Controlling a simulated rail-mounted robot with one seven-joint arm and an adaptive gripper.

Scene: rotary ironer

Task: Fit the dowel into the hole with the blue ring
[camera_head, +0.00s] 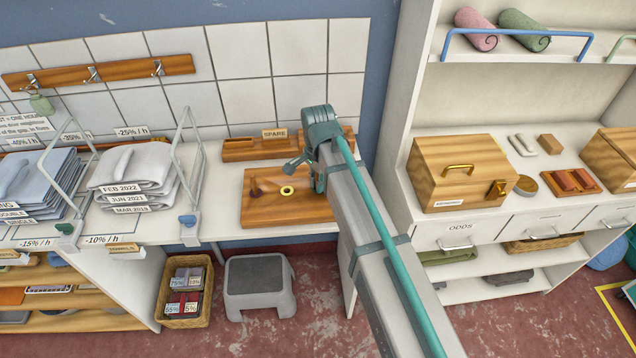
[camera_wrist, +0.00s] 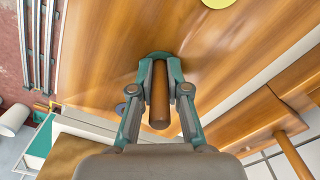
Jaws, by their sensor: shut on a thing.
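My gripper (camera_wrist: 160,66) is shut on a brown wooden dowel (camera_wrist: 160,108), which lies between its two fingers in the wrist view. In the head view my gripper is over the right part of a wooden board (camera_head: 262,214), and my arm covers part of it. A yellow ring (camera_head: 287,191) on the board is left of the gripper; it also shows at the top edge of the wrist view (camera_wrist: 218,3). I cannot tell whether the dowel touches the board.
A wooden rack labelled SPARE (camera_head: 250,148) stands behind the board against the tiled wall. Folded linen stacks (camera_head: 135,170) with wire dividers are to the left. A shelf unit with a wooden box (camera_head: 460,172) is to the right. A grey stool (camera_head: 259,285) is below.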

